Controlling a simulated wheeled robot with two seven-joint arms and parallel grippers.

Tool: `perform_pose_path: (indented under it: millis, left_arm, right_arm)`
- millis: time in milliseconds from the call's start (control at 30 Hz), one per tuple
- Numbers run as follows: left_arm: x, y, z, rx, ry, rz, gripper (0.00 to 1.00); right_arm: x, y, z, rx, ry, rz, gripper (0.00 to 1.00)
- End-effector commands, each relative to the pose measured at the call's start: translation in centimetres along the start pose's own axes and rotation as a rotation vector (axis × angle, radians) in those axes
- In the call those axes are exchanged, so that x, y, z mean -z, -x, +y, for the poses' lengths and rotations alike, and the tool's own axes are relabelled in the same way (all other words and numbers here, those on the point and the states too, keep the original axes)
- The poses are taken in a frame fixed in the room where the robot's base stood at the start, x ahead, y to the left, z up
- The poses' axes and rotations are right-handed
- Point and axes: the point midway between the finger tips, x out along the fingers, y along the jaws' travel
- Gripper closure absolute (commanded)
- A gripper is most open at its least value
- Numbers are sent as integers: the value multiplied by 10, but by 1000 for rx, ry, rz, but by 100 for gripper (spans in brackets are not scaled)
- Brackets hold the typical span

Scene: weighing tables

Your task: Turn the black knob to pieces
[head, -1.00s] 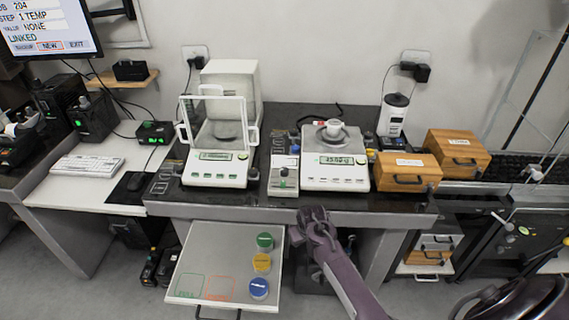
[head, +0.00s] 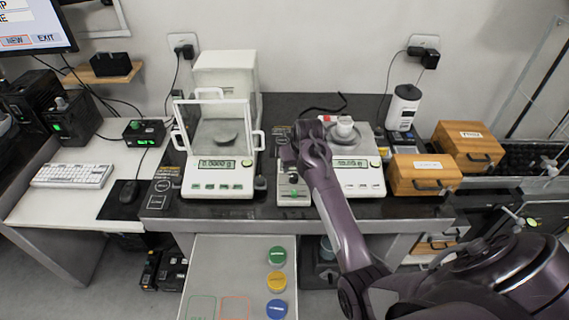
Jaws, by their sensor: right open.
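A small pale control box (head: 291,197) with a green light stands between the two scales, on the dark bench top. My right gripper (head: 288,156) is over the back part of this box, pointing away from me, and it is open. My gripper and wrist cover much of the box's upper part, so I cannot make out the black knob clearly or tell its setting. I cannot tell whether the fingers touch anything. My left gripper is not in view.
The left scale (head: 217,186) has an open glass shield. Wooden boxes (head: 423,173) stand at the right.

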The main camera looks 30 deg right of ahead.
Motion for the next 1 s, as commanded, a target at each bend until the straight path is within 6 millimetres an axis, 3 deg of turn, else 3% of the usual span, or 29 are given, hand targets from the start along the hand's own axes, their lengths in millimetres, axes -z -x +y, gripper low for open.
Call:
perform_pose_path:
  millis: [167, 333, 467, 567, 833, 933, 1000]
  left_arm:
    - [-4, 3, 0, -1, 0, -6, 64]
    - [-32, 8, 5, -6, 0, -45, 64]
    - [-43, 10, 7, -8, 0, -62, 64]
    - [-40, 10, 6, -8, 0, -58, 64]
    - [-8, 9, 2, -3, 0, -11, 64]
    - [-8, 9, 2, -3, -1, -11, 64]
    - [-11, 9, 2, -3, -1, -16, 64]
  right_arm:
    - [0, -16, 0, 1, 0, -3, 50]
    - [0, -43, 0, 1, 0, -4, 50]
    - [0, -61, 0, 0, -1, -2, 50]
    - [0, -71, 0, 1, -1, -1, 50]
    - [-1, -78, 0, 0, 0, 0, 50]
    - [-1, -78, 0, 0, 0, 0, 50]
    - [-1, -78, 0, 0, 0, 0, 56]
